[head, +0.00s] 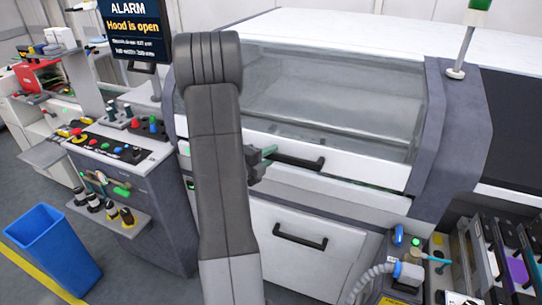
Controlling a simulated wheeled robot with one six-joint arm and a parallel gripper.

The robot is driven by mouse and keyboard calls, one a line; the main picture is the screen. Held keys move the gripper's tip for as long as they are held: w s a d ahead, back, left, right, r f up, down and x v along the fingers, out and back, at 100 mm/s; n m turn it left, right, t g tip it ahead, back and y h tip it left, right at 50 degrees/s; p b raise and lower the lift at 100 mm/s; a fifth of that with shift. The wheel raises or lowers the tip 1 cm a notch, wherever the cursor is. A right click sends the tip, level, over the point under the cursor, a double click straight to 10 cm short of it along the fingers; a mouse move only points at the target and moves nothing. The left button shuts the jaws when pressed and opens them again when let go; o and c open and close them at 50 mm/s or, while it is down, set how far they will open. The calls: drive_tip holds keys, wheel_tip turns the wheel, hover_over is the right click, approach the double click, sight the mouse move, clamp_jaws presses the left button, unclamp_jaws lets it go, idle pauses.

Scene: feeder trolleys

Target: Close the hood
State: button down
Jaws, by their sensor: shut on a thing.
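The hood (335,95) is a large clear panel with a white lower edge, on the front of a white and grey machine. A narrow gap seems to show below its lower edge, so it looks nearly down. Its dark handle (300,162) sits on the white edge. My gripper (264,162) is at the left end of this handle and shut on it. My arm hides part of the gripper and the hood's left side. A screen (137,27) at the top left reads "ALARM, Hood is open".
A second dark handle (300,236) is on the lower front panel. A control console (125,150) with buttons stands left, with a blue bin (52,250) before it. Feeders (500,262) and a hose unit (405,265) stand at the lower right. A signal light (463,38) rises at the right.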

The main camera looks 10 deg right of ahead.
drive_tip(key=shift+r, duration=0.1)
drive_tip(key=c, duration=1.2)
unclamp_jaws()
drive_tip(key=shift+w, duration=0.1)
drive_tip(key=shift+a, duration=0.15)
drive_tip(key=f+b+v, duration=0.1)
drive_tip(key=b+v, duration=0.1)
drive_tip(key=v, duration=1.1)
drive_tip(key=shift+s+a+r, duration=0.15)
drive_tip(key=shift+s+r, duration=0.1)
drive_tip(key=shift+r, duration=0.2)
drive_tip(key=shift+p+x, duration=1)
drive_tip(key=shift+x, duration=5.85)
